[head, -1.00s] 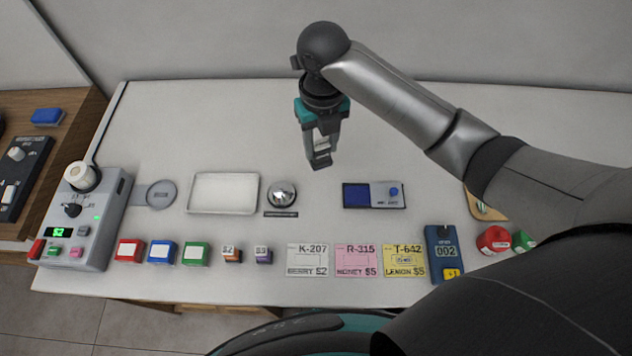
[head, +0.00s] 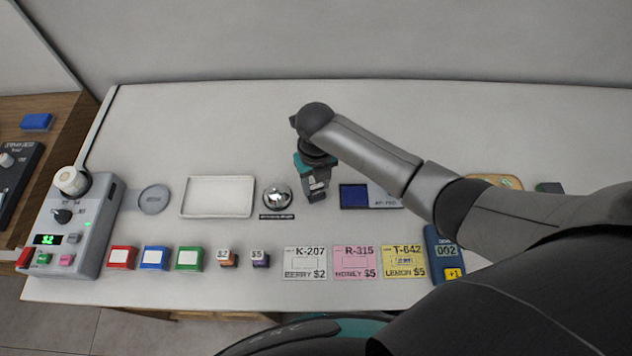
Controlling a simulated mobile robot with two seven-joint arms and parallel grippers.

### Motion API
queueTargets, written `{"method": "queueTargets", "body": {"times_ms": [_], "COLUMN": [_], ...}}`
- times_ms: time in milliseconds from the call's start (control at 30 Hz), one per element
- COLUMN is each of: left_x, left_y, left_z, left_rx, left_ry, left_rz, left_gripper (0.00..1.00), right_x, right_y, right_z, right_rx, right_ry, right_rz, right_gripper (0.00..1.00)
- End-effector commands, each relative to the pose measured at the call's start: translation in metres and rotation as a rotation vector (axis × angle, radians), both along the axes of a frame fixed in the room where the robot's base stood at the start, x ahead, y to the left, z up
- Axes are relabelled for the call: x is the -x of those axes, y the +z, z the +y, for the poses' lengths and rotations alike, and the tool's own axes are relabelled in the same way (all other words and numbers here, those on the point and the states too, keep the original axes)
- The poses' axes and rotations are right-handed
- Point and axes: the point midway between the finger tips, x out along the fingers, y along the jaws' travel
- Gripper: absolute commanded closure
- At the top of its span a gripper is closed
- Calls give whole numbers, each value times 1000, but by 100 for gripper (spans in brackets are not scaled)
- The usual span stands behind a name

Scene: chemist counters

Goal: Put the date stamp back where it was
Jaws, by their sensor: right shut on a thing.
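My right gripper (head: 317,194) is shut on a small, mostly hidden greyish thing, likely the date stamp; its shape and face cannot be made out. The gripper points down low over the counter, between the silver bell and the blue ink pad (head: 354,196). I cannot tell whether the held thing touches the counter. The ink pad's right part is partly behind my right arm. The yellow LEMON ticket (head: 404,263) has a dark mark in its box. The pink HONEY ticket (head: 355,264) and white BERRY ticket (head: 305,264) have empty boxes. My left gripper is not in view.
A silver bell (head: 277,197) and a white tray (head: 217,197) stand left of the gripper. Red (head: 122,258), blue (head: 154,258) and green (head: 189,258) blocks line the front. A grey console (head: 93,228) stands at left. The back of the counter is clear.

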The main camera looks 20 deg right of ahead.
Motion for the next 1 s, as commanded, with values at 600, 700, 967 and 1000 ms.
{"method": "queueTargets", "body": {"times_ms": [600,700,967,1000], "left_x": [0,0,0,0], "left_y": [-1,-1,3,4], "left_z": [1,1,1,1], "left_rx": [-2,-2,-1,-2], "left_ry": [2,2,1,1], "left_rz": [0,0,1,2], "left_gripper": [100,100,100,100], "right_x": [0,0,-1,-1], "right_y": [-2,-2,11,17], "right_z": [0,0,-1,-1], "right_rx": [1,1,1,1], "right_ry": [-1,-1,0,0], "right_rz": [0,0,-2,-3], "right_gripper": [25,25,25,25]}}
